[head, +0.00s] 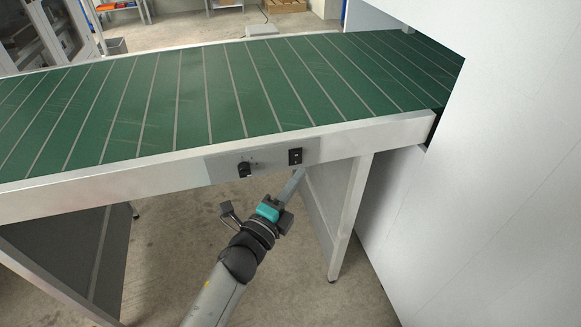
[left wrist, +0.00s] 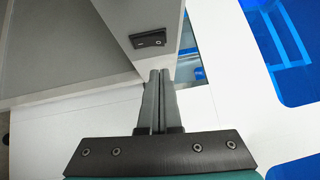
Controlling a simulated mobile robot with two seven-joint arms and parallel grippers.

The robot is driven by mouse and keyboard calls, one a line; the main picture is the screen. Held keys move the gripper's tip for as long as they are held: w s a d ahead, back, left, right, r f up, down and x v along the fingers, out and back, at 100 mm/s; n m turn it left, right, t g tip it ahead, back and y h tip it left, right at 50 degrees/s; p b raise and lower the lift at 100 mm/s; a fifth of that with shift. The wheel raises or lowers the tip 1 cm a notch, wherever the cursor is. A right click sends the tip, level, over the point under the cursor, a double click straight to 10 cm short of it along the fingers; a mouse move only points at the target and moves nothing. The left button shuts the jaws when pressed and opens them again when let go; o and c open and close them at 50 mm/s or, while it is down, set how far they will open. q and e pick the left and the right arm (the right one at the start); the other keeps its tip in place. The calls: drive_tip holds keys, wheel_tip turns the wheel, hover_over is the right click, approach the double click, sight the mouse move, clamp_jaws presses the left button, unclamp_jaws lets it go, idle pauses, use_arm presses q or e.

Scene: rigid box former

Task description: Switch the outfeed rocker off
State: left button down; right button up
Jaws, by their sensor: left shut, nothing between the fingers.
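The rocker switch (head: 295,156) is a small black plate with light marks, set in the grey panel on the conveyor's front rail. In the left wrist view the black rocker (left wrist: 148,40) shows beyond the fingertips, with a gap in the picture between them. Whether it is on or off cannot be told. My left gripper (head: 297,174) is just below the rocker in the head view, its fingers pointing up toward it. In the left wrist view its two fingers (left wrist: 160,73) lie together with nothing between them. My right gripper is not in view.
A black rotary knob (head: 244,169) sits left of the rocker on the same panel (head: 270,160). The green conveyor belt (head: 190,95) runs above. A conveyor leg (head: 348,215) and a large white machine housing (head: 480,200) stand to the right. Floor below is clear.

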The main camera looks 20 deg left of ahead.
sight(298, 155)
use_arm(q)
drive_tip(key=shift+w+a+r, duration=0.15)
drive_tip(key=shift+w+a, duration=0.85)
drive_tip(key=shift+w, duration=0.25)
drive_tip(key=shift+w+a, duration=0.1)
drive_tip(key=shift+w, duration=0.05)
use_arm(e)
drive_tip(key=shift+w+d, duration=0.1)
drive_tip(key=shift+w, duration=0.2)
use_arm(q)
drive_tip(key=shift+r, duration=0.1)
drive_tip(key=shift+w+a+r, duration=0.15)
drive_tip(key=shift+w+a, duration=0.05)
drive_tip(key=shift+w, duration=0.05)
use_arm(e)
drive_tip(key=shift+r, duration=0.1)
use_arm(q)
drive_tip(key=shift+s, duration=0.1)
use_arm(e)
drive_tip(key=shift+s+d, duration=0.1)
